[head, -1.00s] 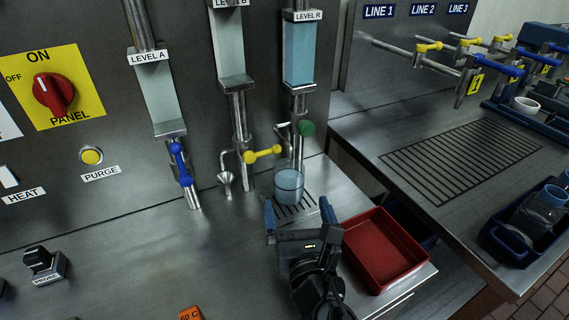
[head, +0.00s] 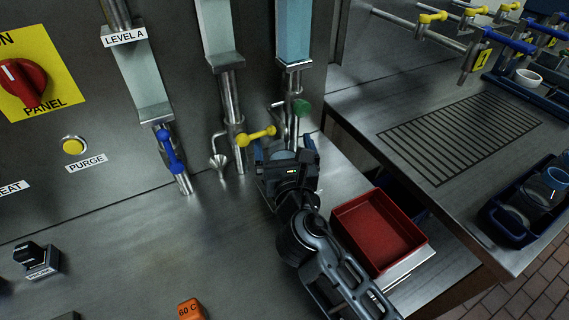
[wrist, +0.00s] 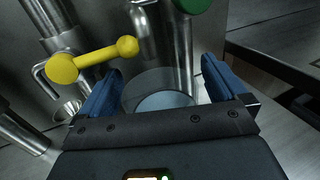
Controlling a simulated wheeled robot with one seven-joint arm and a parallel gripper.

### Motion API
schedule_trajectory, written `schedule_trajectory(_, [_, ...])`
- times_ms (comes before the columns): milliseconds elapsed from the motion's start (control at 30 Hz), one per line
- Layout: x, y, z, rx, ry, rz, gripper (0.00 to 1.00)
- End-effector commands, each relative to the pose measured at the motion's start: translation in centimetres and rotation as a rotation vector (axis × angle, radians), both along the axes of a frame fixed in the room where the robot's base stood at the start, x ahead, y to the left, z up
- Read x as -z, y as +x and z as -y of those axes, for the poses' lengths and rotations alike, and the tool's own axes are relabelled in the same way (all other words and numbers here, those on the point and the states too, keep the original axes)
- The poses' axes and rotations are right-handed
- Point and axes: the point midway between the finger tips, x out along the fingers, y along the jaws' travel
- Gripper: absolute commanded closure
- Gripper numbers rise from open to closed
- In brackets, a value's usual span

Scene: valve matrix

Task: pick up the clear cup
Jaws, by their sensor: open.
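The clear cup (wrist: 165,101) shows in the wrist view, with pale blue liquid in it. It stands between the two blue fingers of my gripper (wrist: 161,82), with a finger on either side. The fingers are apart, and I see no clear contact with the cup. In the head view my gripper (head: 283,149) reaches in below the pipe with the green knob, and its body hides most or all of the cup.
A yellow valve handle (wrist: 94,60) and a green knob (wrist: 192,4) sit close above the fingers. A small funnel (head: 218,163) is left of the gripper. A red tray (head: 378,232) is to the right.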

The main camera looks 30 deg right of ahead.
Motion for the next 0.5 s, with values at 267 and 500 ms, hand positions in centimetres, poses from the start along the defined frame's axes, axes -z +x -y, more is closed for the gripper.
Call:
schedule_trajectory(267, [0.04,0.07,0.01,-0.001,0.000,0.000,0.06])
schedule_trajectory(500, [0.04,0.06,-0.01,-0.001,0.000,0.000,0.29])
